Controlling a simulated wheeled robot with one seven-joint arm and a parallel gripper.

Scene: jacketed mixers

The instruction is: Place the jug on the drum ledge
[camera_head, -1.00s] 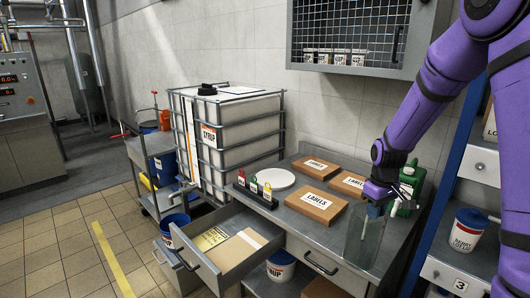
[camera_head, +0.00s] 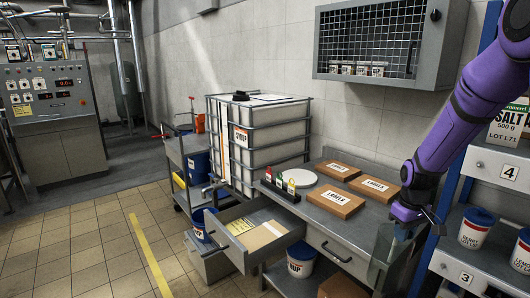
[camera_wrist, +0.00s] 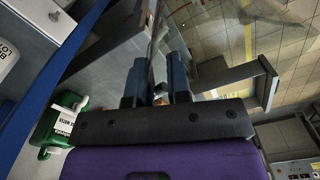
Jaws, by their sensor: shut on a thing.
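My gripper (camera_head: 408,218) is at the right end of the steel bench, below my purple arm. Its two blue-padded fingers in the wrist view (camera_wrist: 155,82) are closed on a clear, see-through jug (camera_head: 383,246). The jug hangs by the bench's right end; the arm partly hides it, and whether it touches the bench cannot be told. I cannot pick out a drum ledge for certain in either view.
The bench holds boxes marked LABELS (camera_head: 336,200) and a white round plate (camera_head: 302,178). Its drawer (camera_head: 212,229) stands open on the left. A caged syrup tank (camera_head: 262,150) is behind. Shelves (camera_head: 455,262) stand right. A green can (camera_wrist: 62,122) shows in the wrist view. Floor at left is clear.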

